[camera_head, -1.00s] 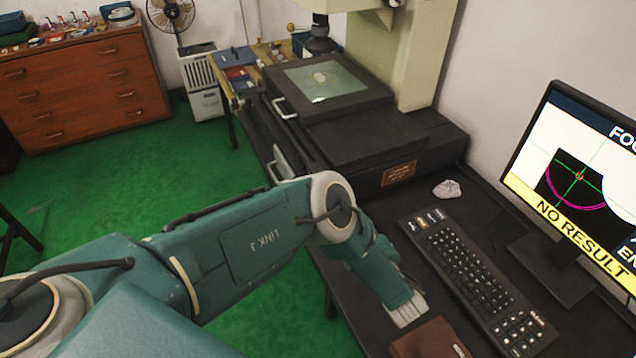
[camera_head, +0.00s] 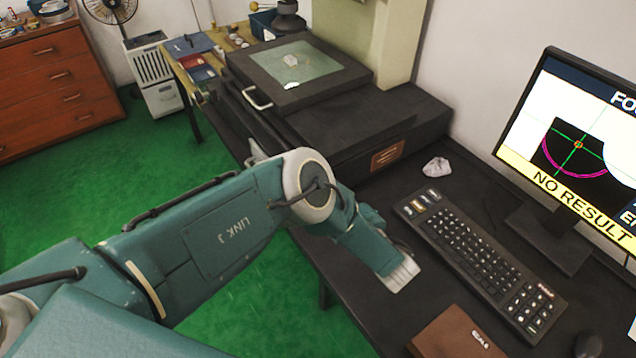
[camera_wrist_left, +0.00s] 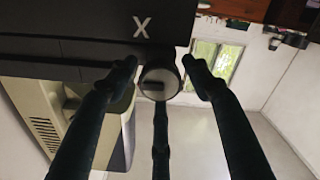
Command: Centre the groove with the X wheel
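The X wheel (camera_wrist_left: 160,83) is a round, pale-rimmed knob below a white X on the dark machine side in the left wrist view. My left gripper (camera_wrist_left: 160,72) is open, with one finger on each side of the wheel and a third below it. Gaps show beside the wheel; contact with the third finger cannot be told. In the head view my left arm hides the wheel. A small pale piece (camera_head: 291,60) lies on the glass stage (camera_head: 310,72). The monitor (camera_head: 575,140) shows green cross lines, a magenta arc and "NO RESULT". My right gripper is out of view.
A side table (camera_head: 205,55) with small items stands beyond the machine. Green floor is open on the left.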

